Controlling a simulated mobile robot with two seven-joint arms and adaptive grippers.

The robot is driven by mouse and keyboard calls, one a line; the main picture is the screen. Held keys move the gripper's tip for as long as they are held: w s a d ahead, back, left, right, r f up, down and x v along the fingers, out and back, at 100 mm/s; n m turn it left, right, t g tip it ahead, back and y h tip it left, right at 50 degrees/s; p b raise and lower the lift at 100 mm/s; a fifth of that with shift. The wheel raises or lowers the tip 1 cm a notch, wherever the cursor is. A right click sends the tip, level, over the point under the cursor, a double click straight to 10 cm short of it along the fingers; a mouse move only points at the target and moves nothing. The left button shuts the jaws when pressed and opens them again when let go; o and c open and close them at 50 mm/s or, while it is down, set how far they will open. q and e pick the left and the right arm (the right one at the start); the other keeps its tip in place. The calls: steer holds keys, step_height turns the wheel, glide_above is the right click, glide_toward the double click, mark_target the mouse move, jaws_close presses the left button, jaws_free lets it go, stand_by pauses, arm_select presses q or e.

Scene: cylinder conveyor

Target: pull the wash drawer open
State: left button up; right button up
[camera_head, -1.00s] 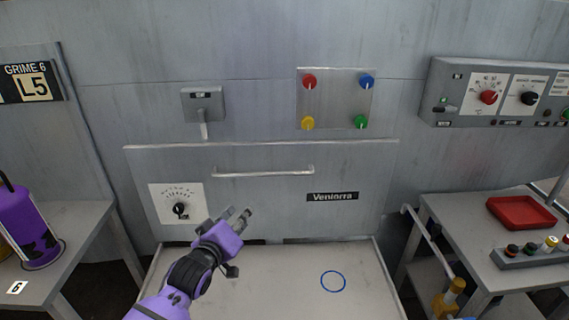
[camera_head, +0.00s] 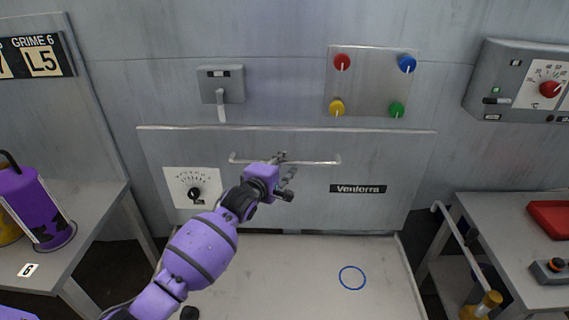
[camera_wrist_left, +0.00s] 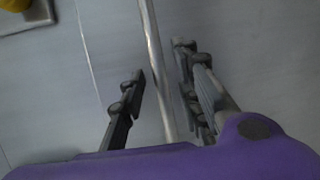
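The wash drawer front is a wide grey panel (camera_head: 300,205) in the head view, with a dial at left and a "Veniorra" label at right. Its pale horizontal bar handle (camera_head: 318,163) runs across the upper part. My left gripper (camera_head: 281,167) is at the middle of the handle. In the left wrist view the bar (camera_wrist_left: 153,60) passes between the two fingers of the gripper (camera_wrist_left: 158,72), which are open with gaps on both sides. Part of the bar behind the fingers is hidden. My right gripper is not in view.
A pale flat surface with a blue ring (camera_head: 352,278) extends below the panel. A lever box (camera_head: 221,85) and a plate of coloured knobs (camera_head: 372,80) are on the wall above. A purple canister (camera_head: 38,205) stands on the left table; a red tray (camera_head: 552,219) is at right.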

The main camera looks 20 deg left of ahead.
arm_select(q)
steer(key=shift+w+f, duration=0.15)
steer(key=shift+w, duration=0.5)
steer(key=shift+d, duration=0.1)
jaws_close()
